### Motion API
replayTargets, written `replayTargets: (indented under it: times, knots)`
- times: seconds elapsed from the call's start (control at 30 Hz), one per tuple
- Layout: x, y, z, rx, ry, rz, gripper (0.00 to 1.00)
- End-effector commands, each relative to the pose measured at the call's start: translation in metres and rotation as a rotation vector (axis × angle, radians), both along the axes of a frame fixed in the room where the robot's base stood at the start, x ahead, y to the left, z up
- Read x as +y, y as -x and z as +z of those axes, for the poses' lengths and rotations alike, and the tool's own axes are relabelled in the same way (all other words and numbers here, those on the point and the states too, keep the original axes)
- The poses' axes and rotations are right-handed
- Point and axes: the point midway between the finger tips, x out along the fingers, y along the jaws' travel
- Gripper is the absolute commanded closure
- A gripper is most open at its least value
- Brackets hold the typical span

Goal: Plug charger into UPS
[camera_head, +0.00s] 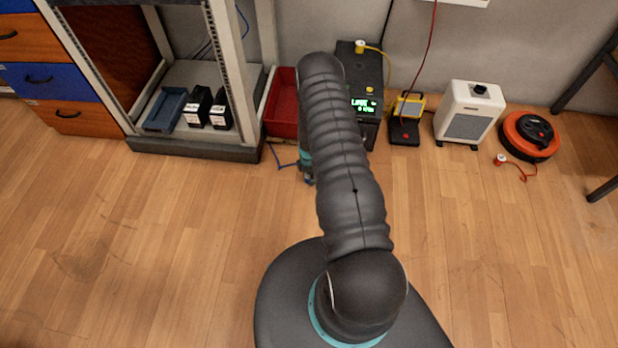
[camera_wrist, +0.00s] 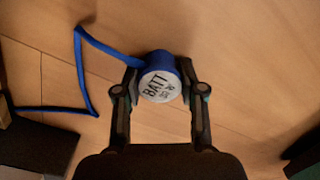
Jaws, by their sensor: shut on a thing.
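The charger (camera_wrist: 158,82) is a round blue plug with a white face lettered "BATT", with a blue cable running off to the left in the wrist view. My gripper (camera_wrist: 159,70) is shut on it, one finger on each side. In the head view my arm hides most of the gripper; a blue cable (camera_head: 281,162) shows just left of it. The UPS (camera_head: 374,68) is a black box against the wall with a lit green display. My arm covers its left part, and a yellow plug (camera_head: 360,46) sits on its top. The gripper is in front of and left of the UPS.
A red bin (camera_head: 283,118) and an open rack (camera_head: 190,150) stand left of the UPS. A yellow-and-black device (camera_head: 407,108), a white heater (camera_head: 468,112) and an orange cable reel (camera_head: 529,135) stand to its right. The wooden floor in front is clear.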

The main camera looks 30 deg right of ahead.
Motion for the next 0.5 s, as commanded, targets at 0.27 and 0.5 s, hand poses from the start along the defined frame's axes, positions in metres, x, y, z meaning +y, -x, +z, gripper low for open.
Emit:
replayTargets:
  times: [0.27,0.5]
  knots:
    - [0.0,-0.001,0.01,-0.002,0.001,0.0,0.91]
    - [-0.005,0.002,0.046,-0.001,0.001,-0.003,0.91]
